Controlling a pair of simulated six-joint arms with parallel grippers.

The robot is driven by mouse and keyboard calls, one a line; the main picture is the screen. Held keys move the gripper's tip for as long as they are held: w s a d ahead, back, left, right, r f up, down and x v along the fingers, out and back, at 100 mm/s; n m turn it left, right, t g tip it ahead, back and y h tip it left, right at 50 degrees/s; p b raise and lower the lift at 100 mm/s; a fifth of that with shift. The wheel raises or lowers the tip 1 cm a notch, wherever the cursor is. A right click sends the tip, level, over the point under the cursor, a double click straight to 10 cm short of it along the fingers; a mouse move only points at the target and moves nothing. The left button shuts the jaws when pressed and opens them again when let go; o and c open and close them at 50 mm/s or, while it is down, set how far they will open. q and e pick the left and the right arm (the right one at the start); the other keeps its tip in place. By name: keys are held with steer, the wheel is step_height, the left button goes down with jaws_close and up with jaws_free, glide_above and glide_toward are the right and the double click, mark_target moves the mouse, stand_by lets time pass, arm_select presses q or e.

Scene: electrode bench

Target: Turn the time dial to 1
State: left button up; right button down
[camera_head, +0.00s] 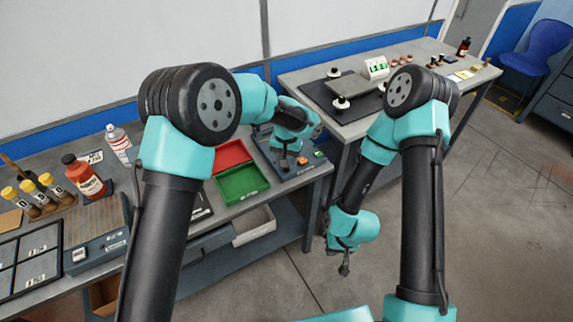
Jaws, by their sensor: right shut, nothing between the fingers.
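A dark control unit (296,172) lies at the right end of the left bench. It carries an orange button (302,160) and a green button (319,154). My left arm reaches over the bench, and its wrist is right above this unit. The left gripper (283,160) points down at the unit's left part; its fingers are too small and too covered to read. The time dial cannot be made out; the left wrist and gripper cover that part. My right gripper (344,269) hangs over the floor between the benches, shut and empty, away from the unit.
A red tray (232,155) and a green tray (242,184) lie left of the unit. A spray can (119,143), a red-brown bottle (85,176) and yellow-capped vials stand farther left. A second bench (420,55) stands behind right. The floor at right is clear.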

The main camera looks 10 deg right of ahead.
arm_select(q)
steer(key=shift+f, duration=1.85)
steer(key=shift+c, duration=0.5)
steer(key=c, duration=0.8)
steer(key=shift+c, duration=0.2)
steer(key=shift+n, duration=0.5)
steer(key=n, duration=0.8)
